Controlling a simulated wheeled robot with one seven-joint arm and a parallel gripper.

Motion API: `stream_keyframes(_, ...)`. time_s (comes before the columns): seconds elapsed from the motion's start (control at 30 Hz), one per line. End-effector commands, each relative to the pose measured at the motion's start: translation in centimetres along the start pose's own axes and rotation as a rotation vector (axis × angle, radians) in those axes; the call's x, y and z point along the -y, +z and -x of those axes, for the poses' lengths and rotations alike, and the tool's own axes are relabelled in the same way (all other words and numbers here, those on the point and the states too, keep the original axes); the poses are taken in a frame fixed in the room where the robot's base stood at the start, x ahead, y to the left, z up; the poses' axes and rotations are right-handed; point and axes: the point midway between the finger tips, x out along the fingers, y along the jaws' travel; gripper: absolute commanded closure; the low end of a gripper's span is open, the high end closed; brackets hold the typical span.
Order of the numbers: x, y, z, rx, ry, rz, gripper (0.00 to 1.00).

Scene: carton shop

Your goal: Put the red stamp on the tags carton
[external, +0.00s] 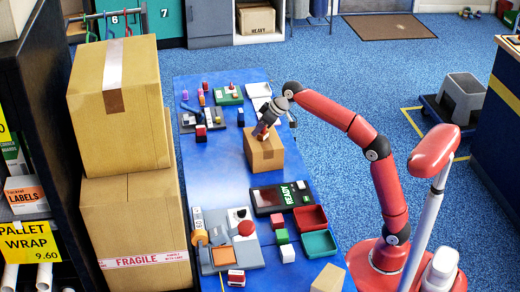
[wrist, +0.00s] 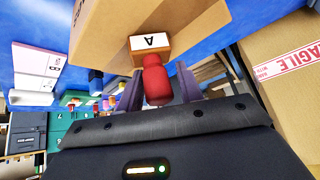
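The red stamp (wrist: 156,82) has a rounded red handle and a wooden block marked A; it shows in the wrist view, upside down against a brown carton face. A brown carton (external: 267,157) stands on the blue table; it also fills the top of the wrist view (wrist: 105,30). No tags label is readable on it. My gripper (external: 262,133) is at the carton's top in the external view. In the wrist view its fingers (wrist: 158,88) flank the handle with a narrow gap on each side. The stamp block appears to meet the carton, but contact is hard to judge.
A dark tray with small stamps (external: 190,121) and a green pad (external: 229,94) lie behind the carton. A black READY board (external: 268,201), red tray (external: 310,218) and teal tray (external: 319,243) lie in front. Large stacked cartons (external: 130,220) stand left of the table.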

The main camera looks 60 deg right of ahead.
Motion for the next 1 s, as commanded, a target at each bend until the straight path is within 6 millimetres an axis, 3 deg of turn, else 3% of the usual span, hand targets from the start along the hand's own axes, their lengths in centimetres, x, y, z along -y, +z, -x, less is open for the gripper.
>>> stream_keyframes(0.33, 0.0, -0.1, 0.1, 0.0, 0.0, 0.0, 0.55)
stream_keyframes(0.47, 0.0, -0.3, 1.1, -0.002, 0.001, 0.0, 0.55)
stream_keyframes(0.8, 0.0, -0.4, 8.2, -0.004, 0.001, 0.0, 0.55)
stream_keyframes(1.0, 0.0, -0.3, 11.3, -0.002, 0.001, 0.0, 0.55)
